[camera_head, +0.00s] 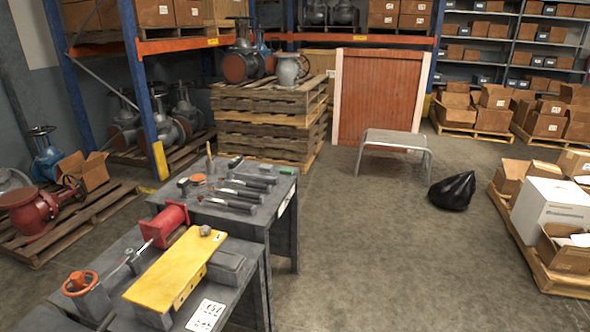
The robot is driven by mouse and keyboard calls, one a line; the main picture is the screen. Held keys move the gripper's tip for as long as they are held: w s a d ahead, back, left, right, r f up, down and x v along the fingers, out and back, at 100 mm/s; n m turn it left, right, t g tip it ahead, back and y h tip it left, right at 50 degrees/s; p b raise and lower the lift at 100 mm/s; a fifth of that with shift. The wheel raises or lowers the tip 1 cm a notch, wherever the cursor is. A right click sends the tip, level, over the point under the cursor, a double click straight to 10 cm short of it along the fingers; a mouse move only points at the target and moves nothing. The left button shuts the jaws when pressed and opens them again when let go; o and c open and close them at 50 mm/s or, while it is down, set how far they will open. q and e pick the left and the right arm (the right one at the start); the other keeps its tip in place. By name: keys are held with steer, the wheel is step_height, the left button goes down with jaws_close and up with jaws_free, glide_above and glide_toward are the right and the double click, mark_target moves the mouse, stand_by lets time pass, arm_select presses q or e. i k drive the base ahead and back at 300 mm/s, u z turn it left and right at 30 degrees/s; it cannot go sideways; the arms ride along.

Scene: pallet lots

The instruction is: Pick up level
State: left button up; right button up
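No thing in the camera_head view is clearly recognisable as a level. A long yellow slab-like piece (170,273) lies on the near grey workbench (255,280) at lower left, and I cannot tell whether it is the level. A small green item (287,170) lies at the far right corner of the farther workbench (250,222), too small to identify. Several dark-handled tools (238,195) lie side by side on that bench. Neither of my grippers is in view.
A red vise-like tool (164,225) stands beside the yellow piece. Beyond the benches are stacked wooden pallets (265,115), a metal step stool (395,138) and a black bag (453,191). Boxes on a pallet (545,268) stand at right. The middle floor is clear.

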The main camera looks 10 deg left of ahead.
mark_target(235, 162)
steer(key=z, duration=0.6)
steer(key=k, duration=0.85)
steer(key=z, duration=0.75)
steer(key=i, duration=2)
steer(key=u, duration=0.25)
steer(key=i, duration=2.15)
steer(key=u, duration=0.75)
steer(key=i, duration=1.55)
steer(key=u, duration=2.15)
steer(key=i, duration=1)
steer(key=u, duration=0.8)
